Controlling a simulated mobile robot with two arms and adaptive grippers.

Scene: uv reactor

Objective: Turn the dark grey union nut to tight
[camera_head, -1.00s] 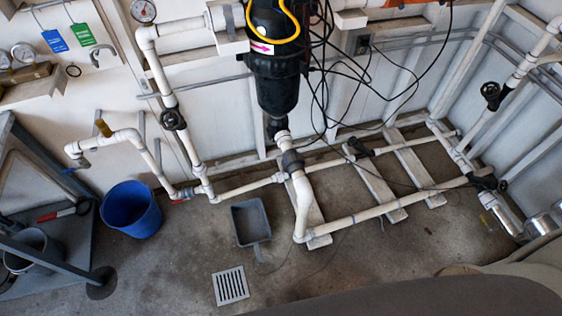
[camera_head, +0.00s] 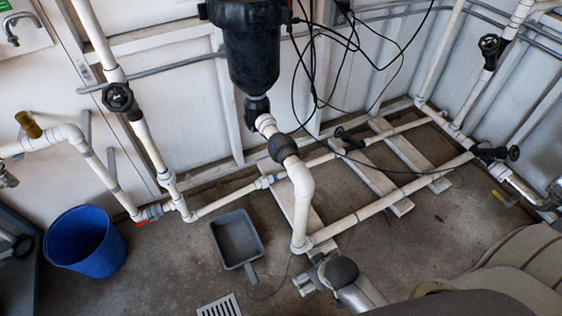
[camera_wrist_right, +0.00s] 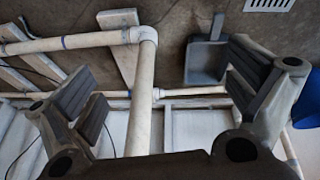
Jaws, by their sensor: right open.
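The dark grey union nut (camera_head: 282,148) sits on the white pipe below the black filter housing (camera_head: 252,55), just above a white elbow. My right gripper (camera_head: 310,272) is at the lower middle of the head view, below the nut and apart from it, near the foot of the bent pipe. In the right wrist view my right gripper (camera_wrist_right: 165,95) is open and empty. The white pipe (camera_wrist_right: 141,95) passes through the view between its spread fingers, at a depth I cannot judge. The nut cannot be made out there. My left gripper is not in view.
A grey dustpan (camera_head: 237,240) and a blue bucket (camera_head: 86,241) stand on the floor at left. Black cables (camera_head: 318,75) hang right of the housing. Low white pipes (camera_head: 390,199) run over wooden supports. A black valve handle (camera_head: 117,97) is on the left pipe.

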